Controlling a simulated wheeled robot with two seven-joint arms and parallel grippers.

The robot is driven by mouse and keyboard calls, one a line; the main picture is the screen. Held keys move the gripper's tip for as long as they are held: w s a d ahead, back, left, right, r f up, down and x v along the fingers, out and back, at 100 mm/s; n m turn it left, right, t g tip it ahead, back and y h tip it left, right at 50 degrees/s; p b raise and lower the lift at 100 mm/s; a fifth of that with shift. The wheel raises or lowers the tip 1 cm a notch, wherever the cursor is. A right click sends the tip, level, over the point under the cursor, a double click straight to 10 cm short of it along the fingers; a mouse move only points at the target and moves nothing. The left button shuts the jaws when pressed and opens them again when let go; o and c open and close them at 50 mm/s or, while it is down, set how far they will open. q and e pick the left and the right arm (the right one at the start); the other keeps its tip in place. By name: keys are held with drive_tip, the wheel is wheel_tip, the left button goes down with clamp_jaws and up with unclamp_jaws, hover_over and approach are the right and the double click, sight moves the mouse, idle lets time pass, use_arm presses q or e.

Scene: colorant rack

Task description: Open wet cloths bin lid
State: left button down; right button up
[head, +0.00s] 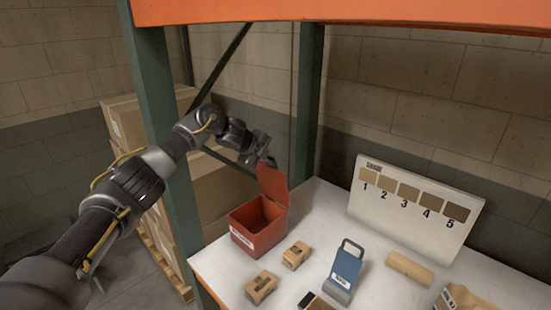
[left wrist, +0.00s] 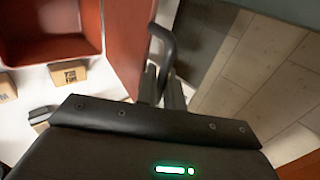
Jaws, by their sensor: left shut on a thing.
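The red wet cloths bin (head: 258,226) stands at the left end of the white shelf, a pale label on its front. Its red lid (head: 272,184) stands raised, about upright, at the bin's right rear side, and the bin's inside shows. My left gripper (head: 266,160) is at the lid's top edge. In the left wrist view its fingers (left wrist: 164,88) are shut on the dark lid handle (left wrist: 163,42), beside the lid (left wrist: 128,35). The open bin (left wrist: 50,52) shows at upper left there. My right gripper is in neither view.
Small tan boxes (head: 295,255) lie just right of the bin. A blue labelled container (head: 344,270), a tan roll (head: 409,270) and a numbered shade board (head: 408,222) are further right. A green rack post (head: 165,140) stands close to my left arm.

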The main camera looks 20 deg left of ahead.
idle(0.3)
use_arm(q)
drive_tip(key=c, duration=1.6)
unclamp_jaws()
drive_tip(key=shift+s, duration=0.1)
drive_tip(key=shift+s, duration=0.1)
drive_tip(key=shift+b+v, duration=2.35)
drive_tip(key=shift+v, duration=3.15)
drive_tip(key=shift+r, duration=0.1)
